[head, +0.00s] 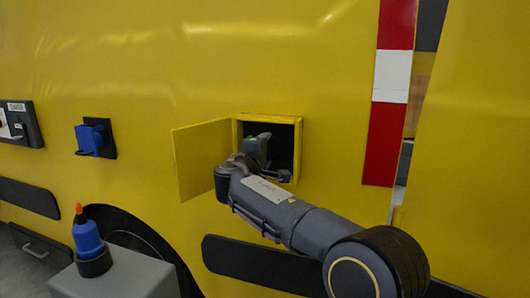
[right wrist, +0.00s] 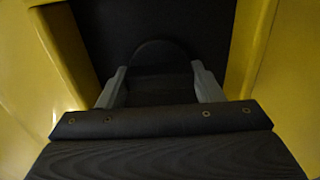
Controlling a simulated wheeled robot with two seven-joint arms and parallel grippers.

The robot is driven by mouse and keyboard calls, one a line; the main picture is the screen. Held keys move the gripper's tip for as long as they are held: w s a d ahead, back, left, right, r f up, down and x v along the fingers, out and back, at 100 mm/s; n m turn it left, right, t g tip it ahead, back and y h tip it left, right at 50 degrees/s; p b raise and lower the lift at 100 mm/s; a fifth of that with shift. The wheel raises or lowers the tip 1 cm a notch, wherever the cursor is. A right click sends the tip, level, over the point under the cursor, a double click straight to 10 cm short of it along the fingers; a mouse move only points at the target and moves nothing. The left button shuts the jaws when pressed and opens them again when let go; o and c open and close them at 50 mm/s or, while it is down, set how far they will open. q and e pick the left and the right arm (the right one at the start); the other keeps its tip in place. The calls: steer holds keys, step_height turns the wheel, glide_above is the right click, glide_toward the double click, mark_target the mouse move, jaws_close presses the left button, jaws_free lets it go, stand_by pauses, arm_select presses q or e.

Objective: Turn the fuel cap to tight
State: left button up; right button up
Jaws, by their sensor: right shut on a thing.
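The fuel cap (right wrist: 159,58) shows in the right wrist view as a dark, rounded shape against the dark recess behind it. My right gripper (right wrist: 160,88) is shut on it, with one grey finger on each side. In the head view my right gripper (head: 262,150) reaches into the open filler recess (head: 287,138) in the yellow panel, and the cap is hidden behind it. Any mark showing how far the cap is turned cannot be made out. My left gripper is not in view.
The yellow recess door (head: 197,160) stands open to the left, close beside my right wrist. Yellow recess walls (right wrist: 60,65) flank the gripper closely. A blue holder (head: 90,139) is on the panel further left. A blue bottle with an orange tip (head: 87,238) stands on a grey box (head: 120,277).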

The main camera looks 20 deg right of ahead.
steer(key=o, duration=1)
steer(key=shift+b+v, duration=0.35)
steer(key=shift+v, duration=3.55)
